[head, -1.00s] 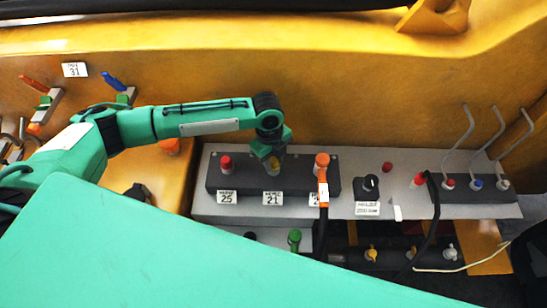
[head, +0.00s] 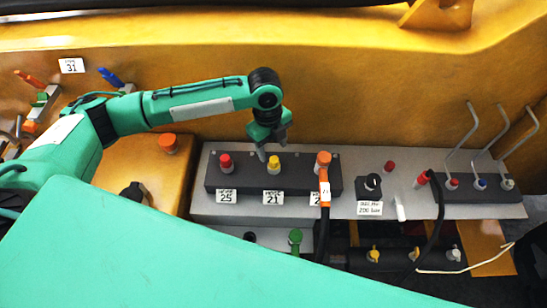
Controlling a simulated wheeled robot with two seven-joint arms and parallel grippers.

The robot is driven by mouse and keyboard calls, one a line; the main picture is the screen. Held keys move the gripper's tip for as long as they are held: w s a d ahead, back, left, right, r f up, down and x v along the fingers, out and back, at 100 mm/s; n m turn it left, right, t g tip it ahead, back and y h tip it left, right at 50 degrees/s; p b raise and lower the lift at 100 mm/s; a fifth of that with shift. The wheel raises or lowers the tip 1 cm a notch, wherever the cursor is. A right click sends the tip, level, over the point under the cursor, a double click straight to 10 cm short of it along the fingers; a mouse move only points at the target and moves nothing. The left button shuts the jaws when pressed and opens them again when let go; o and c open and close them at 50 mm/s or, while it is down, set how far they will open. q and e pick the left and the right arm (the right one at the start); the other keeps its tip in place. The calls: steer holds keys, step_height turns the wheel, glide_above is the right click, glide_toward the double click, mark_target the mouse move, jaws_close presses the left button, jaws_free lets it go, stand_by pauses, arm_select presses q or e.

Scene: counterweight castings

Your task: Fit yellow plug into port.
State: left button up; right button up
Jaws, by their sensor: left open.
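The yellow plug (head: 273,166) stands upright in the middle position of a dark block (head: 248,180), above a label reading 21 (head: 273,197). Its lower end is inside or against the block, so I cannot see how deep it sits. My left gripper (head: 271,151) is open and empty, just above and behind the plug, with its fingers pointing down. It looks clear of the plug. My right gripper is not in view.
A red plug (head: 225,163) stands left of the yellow one, and an orange connector with a black cable (head: 323,168) stands to its right. A black knob (head: 372,182) and bent metal levers (head: 489,140) are farther right. A yellow wall (head: 350,90) rises behind.

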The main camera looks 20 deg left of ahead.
arm_select(q)
step_height(320, 180, up, 8)
steer(key=b, duration=0.1)
steer(key=shift+w+a+b, duration=0.25)
steer(key=shift+a+b, duration=0.05)
steer(key=shift+a, duration=0.15)
steer(key=shift+s+f, duration=0.1)
